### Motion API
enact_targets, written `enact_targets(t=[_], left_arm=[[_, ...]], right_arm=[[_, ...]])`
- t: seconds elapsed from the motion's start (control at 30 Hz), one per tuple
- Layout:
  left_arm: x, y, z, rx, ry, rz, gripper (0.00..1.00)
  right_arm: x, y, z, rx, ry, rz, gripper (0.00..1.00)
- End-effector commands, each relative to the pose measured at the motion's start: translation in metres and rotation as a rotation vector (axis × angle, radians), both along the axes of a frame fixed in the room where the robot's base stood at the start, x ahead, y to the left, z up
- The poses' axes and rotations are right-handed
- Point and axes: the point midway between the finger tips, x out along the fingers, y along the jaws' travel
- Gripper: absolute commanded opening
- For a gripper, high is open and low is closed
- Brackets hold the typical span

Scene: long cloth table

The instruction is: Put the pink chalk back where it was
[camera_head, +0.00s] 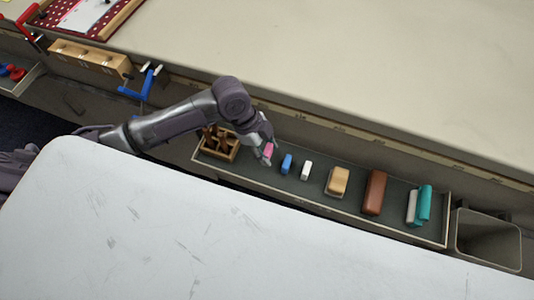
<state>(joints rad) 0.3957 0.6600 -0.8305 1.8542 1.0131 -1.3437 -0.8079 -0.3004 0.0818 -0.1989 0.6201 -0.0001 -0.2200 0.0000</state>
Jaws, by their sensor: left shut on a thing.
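The pink chalk (268,150) is between the fingers of my left gripper (267,154). The gripper is shut on it, at the left part of a long dark tray (322,203). The chalk is just left of a blue chalk (286,164). I cannot tell whether the pink chalk touches the tray floor. A white chalk (307,170) lies to the right of the blue one. My right gripper is not in view.
Further right in the tray are a tan block (338,181), a brown block (374,192) and a teal-and-white item (419,204). A wooden holder (216,146) stands at the left end. An open bin (488,240) is at the right. A white surface (200,230) fills the front.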

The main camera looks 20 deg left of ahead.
Motion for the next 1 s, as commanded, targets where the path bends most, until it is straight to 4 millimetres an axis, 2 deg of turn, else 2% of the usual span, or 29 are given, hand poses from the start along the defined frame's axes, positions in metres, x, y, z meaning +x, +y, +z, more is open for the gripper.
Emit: enact_targets(t=[0.1,0.2,0.53,0.57,0.7,1.0], left_arm=[[-0.001,-0.001,-0.020,-0.001,0.004,0.002,0.17],[-0.001,0.000,-0.029,0.000,0.001,0.001,0.17],[-0.001,0.000,-0.032,0.000,0.000,0.000,0.17],[-0.001,0.000,-0.032,0.000,0.000,0.000,0.47],[-0.001,0.000,-0.032,0.000,0.000,0.000,0.70],[-0.001,0.000,-0.031,-0.001,0.000,0.000,0.70]], right_arm=[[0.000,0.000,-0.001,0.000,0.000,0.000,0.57],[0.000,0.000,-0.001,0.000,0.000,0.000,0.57],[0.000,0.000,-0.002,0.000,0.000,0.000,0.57],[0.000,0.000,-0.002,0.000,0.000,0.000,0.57],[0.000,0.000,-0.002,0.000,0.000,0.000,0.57],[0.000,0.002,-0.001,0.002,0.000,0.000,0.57]])
